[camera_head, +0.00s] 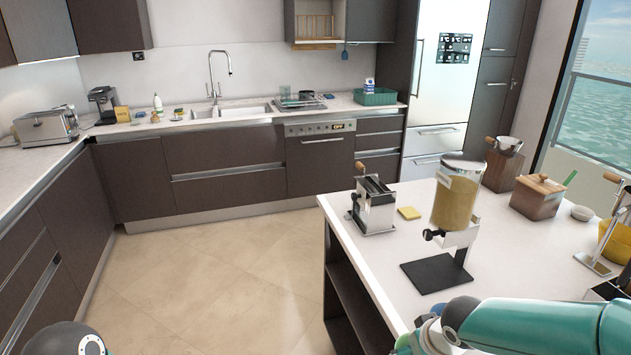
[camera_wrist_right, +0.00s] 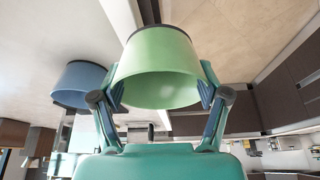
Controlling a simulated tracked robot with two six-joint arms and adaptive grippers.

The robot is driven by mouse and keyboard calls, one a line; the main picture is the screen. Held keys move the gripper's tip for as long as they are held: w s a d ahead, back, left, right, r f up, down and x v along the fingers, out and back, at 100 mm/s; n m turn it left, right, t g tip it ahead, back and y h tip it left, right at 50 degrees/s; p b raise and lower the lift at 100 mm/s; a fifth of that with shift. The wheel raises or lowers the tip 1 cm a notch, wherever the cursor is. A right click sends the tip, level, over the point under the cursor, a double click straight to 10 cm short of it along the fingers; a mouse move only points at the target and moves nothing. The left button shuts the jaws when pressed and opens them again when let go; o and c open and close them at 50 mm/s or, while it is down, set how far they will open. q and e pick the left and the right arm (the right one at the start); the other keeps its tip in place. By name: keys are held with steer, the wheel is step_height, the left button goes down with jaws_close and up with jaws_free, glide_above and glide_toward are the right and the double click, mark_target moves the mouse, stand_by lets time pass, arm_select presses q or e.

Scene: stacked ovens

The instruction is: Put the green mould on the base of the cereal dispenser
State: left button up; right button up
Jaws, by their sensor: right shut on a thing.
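The green mould (camera_wrist_right: 158,55) is held between the fingers of my right gripper (camera_wrist_right: 160,92), which is shut on it in the right wrist view. Its open side faces the wrist camera. The cereal dispenser (camera_head: 455,205) stands on the island worktop in the head view, with a clear container of tan cereal. Its flat black base (camera_head: 436,273) lies on the worktop and its top looks bare. My right arm enters the head view at the lower right, but its gripper and the mould are outside that view. My left gripper is not in view; only part of my left arm shows.
A blue mould (camera_wrist_right: 80,83) is beside the green one in the right wrist view. A metal hand-cranked machine (camera_head: 374,206) and a yellow sponge (camera_head: 409,213) stand left of the dispenser. A wooden box (camera_head: 537,197) and yellow bowl (camera_head: 613,240) are to the right.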

steer(key=shift+w+a+r+m+h, duration=0.2)
steer(key=shift+w+a+m+h, duration=0.1)
steer(key=shift+w+m, duration=0.35)
steer(key=shift+d+m, duration=0.1)
steer(key=shift+m, duration=0.35)
